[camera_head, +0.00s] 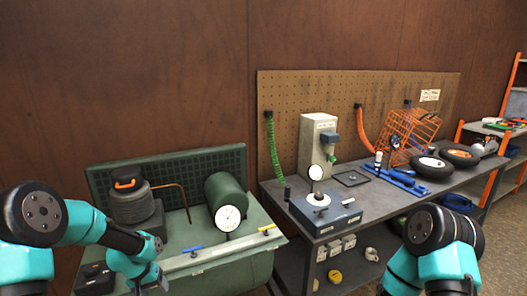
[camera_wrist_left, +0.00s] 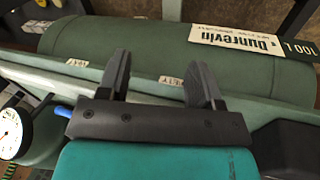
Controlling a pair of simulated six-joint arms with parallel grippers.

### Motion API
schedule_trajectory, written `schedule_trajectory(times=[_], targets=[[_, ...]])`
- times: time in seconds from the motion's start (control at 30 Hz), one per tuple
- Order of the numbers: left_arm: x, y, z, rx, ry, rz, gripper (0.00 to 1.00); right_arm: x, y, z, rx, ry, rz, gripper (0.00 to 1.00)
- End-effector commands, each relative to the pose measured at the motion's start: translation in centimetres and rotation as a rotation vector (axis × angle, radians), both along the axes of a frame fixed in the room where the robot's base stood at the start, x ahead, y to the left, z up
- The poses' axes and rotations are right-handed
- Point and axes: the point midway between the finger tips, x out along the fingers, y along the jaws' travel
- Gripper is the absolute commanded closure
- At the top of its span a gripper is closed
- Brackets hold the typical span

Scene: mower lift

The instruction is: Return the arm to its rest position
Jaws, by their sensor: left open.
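My left arm (camera_head: 85,222) reaches in from the left, in front of the green compressor unit (camera_head: 258,217). My left gripper (camera_head: 150,278) is low, at the front edge of that unit. In the left wrist view its two dark fingers (camera_wrist_left: 160,72) are apart with nothing between them. Past them lies the green tank (camera_wrist_left: 130,42) with a "Dunrevin 100 L" label (camera_wrist_left: 235,42). My right arm (camera_head: 440,250) shows at the lower right; its gripper is out of view.
The unit carries a dial gauge (camera_head: 228,218), a blue lever (camera_head: 193,249) and a yellow lever (camera_head: 267,228). To the right a grey workbench (camera_head: 385,200) holds a press (camera_head: 319,145), an orange wire basket (camera_head: 410,135) and wheels (camera_head: 433,166).

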Motion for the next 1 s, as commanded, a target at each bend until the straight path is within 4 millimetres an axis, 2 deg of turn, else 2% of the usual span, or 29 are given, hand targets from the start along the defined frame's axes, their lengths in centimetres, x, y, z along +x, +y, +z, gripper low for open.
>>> schedule_trajectory(times=[0.03,0.1,0.17,0.3,0.4,0.53,0.6,0.7,1.0], targets=[[-1.6,-1.8,-2.4,-0.015,0.012,-0.01,0.4,0.0,0.0,0.0,0.0,0.0,0.0,0.57],[-3.7,-4.0,-5.3,-0.03,0.015,-0.02,0.4,0.0,0.0,0.0,0.0,0.0,0.0,0.57],[-5.8,-5.8,-7.6,-0.042,0.02,-0.027,0.4,0.0,0.0,0.0,0.0,0.0,0.0,0.57],[-11.5,-9.7,-12.0,-0.064,0.03,-0.042,0.4,0.0,0.0,0.0,0.0,0.0,0.0,0.57],[-16.0,-11.9,-14.1,-0.071,0.039,-0.048,0.4,0.0,0.0,0.0,0.0,0.0,0.0,0.57],[-20.4,-13.6,-15.5,-0.072,0.045,-0.052,0.4,0.0,0.0,0.0,0.0,0.0,0.0,0.57],[-21.8,-14.0,-15.7,-0.071,0.045,-0.055,0.4,0.0,0.0,0.0,0.0,0.0,0.0,0.57],[-22.7,-14.2,-15.8,-0.07,0.043,-0.055,0.4,0.0,0.0,0.0,0.0,0.0,0.0,0.57],[-22.7,-14.2,-15.8,-0.069,0.042,-0.054,0.4,0.0,0.0,0.0,0.0,0.0,0.0,0.57]])
